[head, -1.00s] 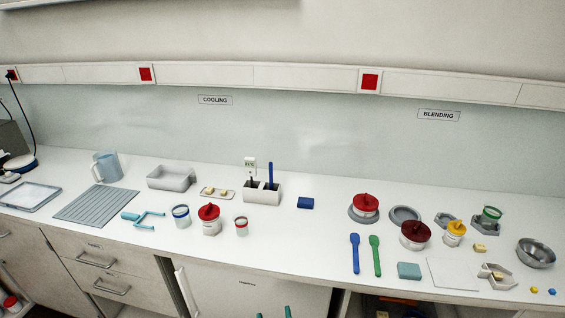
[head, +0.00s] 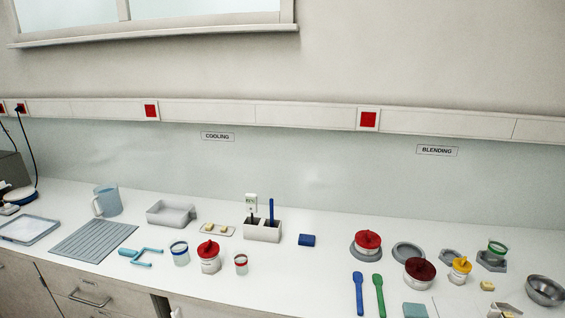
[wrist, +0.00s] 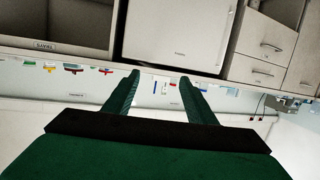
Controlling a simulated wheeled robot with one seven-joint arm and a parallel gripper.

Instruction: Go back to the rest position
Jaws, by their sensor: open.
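My gripper (wrist: 158,82) shows in the wrist view. Its two dark green fingers stand wide apart with nothing between them. The wrist view is turned over, with cupboards above and the counter beyond the fingertips. The fingers are apart from the counter and everything on it. In the head view my gripper and arm do not show.
The white counter (head: 330,272) runs across the head view. It carries a jug (head: 106,201), a ribbed grey mat (head: 92,241), a grey tray (head: 171,213), red-lidded jars (head: 208,256), a blue spatula (head: 358,293) and a steel bowl (head: 544,291). Free counter lies around the blue block (head: 306,240).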

